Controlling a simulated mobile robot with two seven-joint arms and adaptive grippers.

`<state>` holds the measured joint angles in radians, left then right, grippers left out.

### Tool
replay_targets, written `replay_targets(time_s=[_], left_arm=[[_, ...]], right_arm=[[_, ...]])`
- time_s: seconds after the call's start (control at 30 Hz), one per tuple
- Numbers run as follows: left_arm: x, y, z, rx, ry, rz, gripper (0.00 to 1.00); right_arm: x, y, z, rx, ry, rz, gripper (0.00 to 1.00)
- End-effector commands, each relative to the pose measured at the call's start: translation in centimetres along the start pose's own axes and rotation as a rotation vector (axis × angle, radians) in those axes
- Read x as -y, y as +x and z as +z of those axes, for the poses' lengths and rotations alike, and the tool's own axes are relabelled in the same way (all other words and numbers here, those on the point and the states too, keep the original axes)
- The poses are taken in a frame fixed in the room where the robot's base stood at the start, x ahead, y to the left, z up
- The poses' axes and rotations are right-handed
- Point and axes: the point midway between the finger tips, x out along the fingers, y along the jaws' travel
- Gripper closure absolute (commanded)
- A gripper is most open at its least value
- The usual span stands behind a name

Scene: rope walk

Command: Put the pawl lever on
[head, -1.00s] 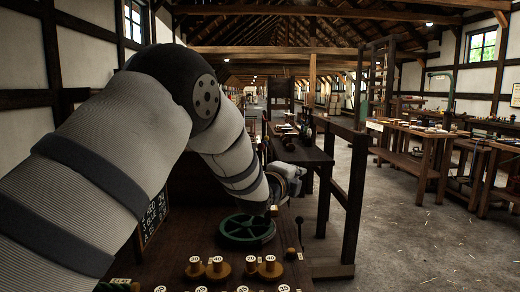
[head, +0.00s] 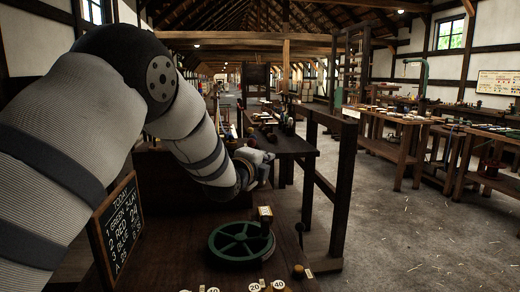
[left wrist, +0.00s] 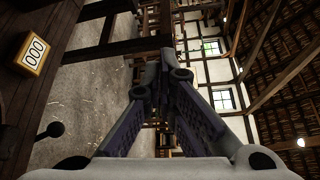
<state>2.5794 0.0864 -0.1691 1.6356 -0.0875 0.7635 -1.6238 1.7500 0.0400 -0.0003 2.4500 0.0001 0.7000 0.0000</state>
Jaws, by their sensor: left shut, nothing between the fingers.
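A thin upright lever with a dark round knob (head: 299,228) stands on the bench just right of the green spoked wheel (head: 241,243). I cannot tell for certain that it is the pawl lever. A dark ball knob (left wrist: 53,130) shows at the lower left in the left wrist view. My left gripper (head: 268,158) is above and beyond the wheel, apart from it and from the lever. Its fingers (left wrist: 163,62) meet at the tips with nothing between them. My right gripper is not in view.
A counter box reading 000 (left wrist: 34,52) stands by the wheel's right side. Numbered spools (head: 278,286) are at the bench's front. A chalkboard (head: 117,226) stands at left. A dark wooden frame (head: 343,190) rises to the right, with open floor beyond.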

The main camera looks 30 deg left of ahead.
Motion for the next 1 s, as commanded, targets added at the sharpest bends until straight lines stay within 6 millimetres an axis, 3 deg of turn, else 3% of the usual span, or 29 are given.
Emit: replay_targets(time_s=[0.13, 0.23, 0.63, 0.8, 1.0], left_arm=[[-0.1, 0.4, 0.0, 0.0, 0.0, 0.002, 1.0], [-0.5, 1.7, -0.1, 0.0, 0.0, 0.004, 1.0], [-1.2, 10.4, -0.1, 0.0, 0.0, 0.009, 1.0], [0.5, 9.0, 2.9, 0.004, -0.005, -0.004, 1.0], [0.1, 8.7, 3.8, 0.001, -0.001, -0.001, 1.0]], right_arm=[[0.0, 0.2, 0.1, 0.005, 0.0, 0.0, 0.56], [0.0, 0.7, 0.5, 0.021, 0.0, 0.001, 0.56], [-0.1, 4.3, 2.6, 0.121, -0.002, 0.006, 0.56], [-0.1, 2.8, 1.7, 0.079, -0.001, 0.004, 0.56], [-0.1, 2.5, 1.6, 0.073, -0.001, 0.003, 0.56]])
